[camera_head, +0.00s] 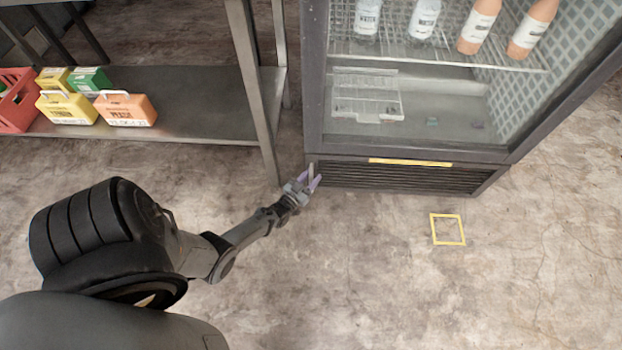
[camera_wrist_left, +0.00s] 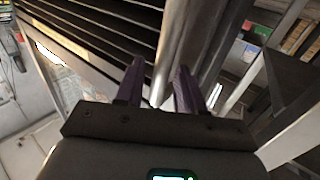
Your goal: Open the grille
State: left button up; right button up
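The grille (camera_head: 400,178) is a dark slatted panel along the bottom of the glass-door cabinet, with a yellow strip (camera_head: 410,162) above it. It looks closed. My left gripper (camera_head: 312,179), with purple fingers, is at the grille's left end, low near the floor. In the left wrist view the dark slats (camera_wrist_left: 95,38) lie ahead and to the left. There a grey metal bar (camera_wrist_left: 182,45) runs between the fingertips (camera_wrist_left: 158,82). The fingers are apart around it, closer to the right finger; I cannot tell if they touch it. My right gripper is not in view.
A metal shelf unit (camera_head: 205,115) stands left of the cabinet, its leg close to my left gripper. It holds colored cartons (camera_head: 126,108) and a red crate (camera_head: 18,98). A yellow square (camera_head: 447,229) marks the otherwise clear floor before the cabinet (camera_head: 313,75).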

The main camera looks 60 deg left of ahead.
pick_arm(q)
grip_shut()
dwell(0.4)
